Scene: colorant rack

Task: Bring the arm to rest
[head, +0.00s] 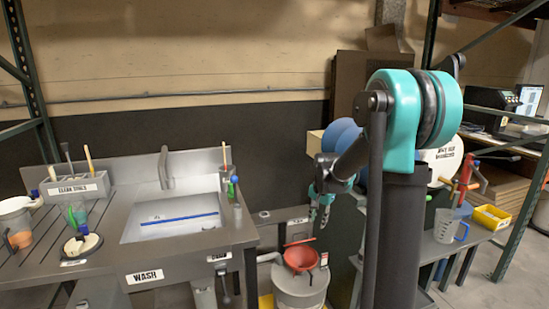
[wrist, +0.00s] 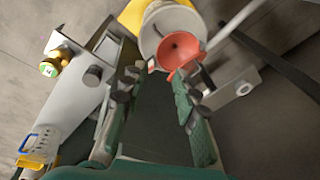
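My gripper (head: 322,203) hangs to the left of my teal and black arm in the head view, pointing down. In the wrist view its two green and black fingers (wrist: 156,80) are spread apart with nothing between them. The gripper is open and empty. It is above and a little to the right of a red funnel (head: 301,257) on a pale round drum (head: 299,288). The funnel (wrist: 180,48) and drum (wrist: 150,42) also show beyond the fingertips in the wrist view. Whether the fingers are near the funnel's height is hard to tell.
A metal sink (head: 173,222) marked WASH and a tool rack (head: 75,188) stand at left. A measuring jug (head: 447,227) and yellow bin (head: 491,217) stand on a shelf at right. My arm hides part of the machine behind it. Open floor shows at lower right.

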